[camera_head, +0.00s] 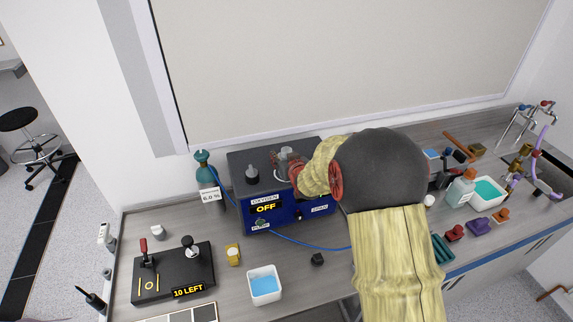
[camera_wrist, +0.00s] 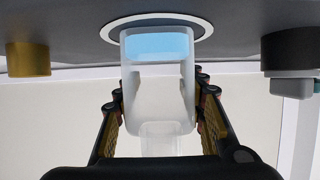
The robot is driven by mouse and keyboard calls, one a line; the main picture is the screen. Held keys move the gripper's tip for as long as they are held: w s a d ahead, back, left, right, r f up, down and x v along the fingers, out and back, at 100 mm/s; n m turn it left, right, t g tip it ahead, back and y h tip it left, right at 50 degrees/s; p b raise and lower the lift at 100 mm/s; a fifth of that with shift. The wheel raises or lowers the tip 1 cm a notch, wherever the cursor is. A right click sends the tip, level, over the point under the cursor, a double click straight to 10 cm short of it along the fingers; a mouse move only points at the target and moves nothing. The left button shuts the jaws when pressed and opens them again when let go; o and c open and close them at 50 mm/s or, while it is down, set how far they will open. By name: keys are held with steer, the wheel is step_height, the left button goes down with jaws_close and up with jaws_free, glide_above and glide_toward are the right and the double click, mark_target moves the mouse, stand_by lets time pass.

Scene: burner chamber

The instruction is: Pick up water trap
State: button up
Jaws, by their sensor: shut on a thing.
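The water trap (camera_wrist: 160,95) is a translucent whitish cup with a light blue band at one end and a narrower stem at the other. In the wrist view its blue end is at a white ring on a dark grey surface; I cannot tell whether they touch. In the head view the trap (camera_head: 286,152) shows as a small grey piece over the top of the blue and dark grey box (camera_head: 262,190). My gripper (camera_wrist: 162,100) is shut on the trap, with one finger on each side. In the head view my gripper (camera_head: 286,165) partly hides it.
The box has an "OFF" display, with a dark knob (camera_head: 252,174) on top. A teal gas bottle (camera_head: 203,165) stands at its left, and a blue hose runs in front. A white tub of blue liquid (camera_head: 264,297) and a black "10 LEFT" stand (camera_head: 165,275) are nearer.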

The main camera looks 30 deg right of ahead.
mark_target(285, 151)
steer(key=c, duration=0.5)
steer(key=shift+c, duration=0.2)
steer(key=shift+r, duration=0.15)
steer(key=shift+r, duration=1.4)
steer(key=shift+c, duration=0.2)
steer(key=s+r, duration=0.1)
steer(key=r, duration=0.1)
steer(key=s+a+r+p, duration=0.1)
steer(key=s+r, duration=0.3)
steer(key=shift+s+a+r, duration=0.1)
steer(key=shift+a+r, duration=0.1)
steer(key=shift+a, duration=0.2)
steer(key=v, duration=0.5)
steer(key=shift+a+p, duration=0.15)
steer(key=shift+p, duration=0.2)
steer(key=shift+a+v, duration=0.2)
steer(key=shift+v, duration=1.8)
steer(key=shift+p, duration=0.3)
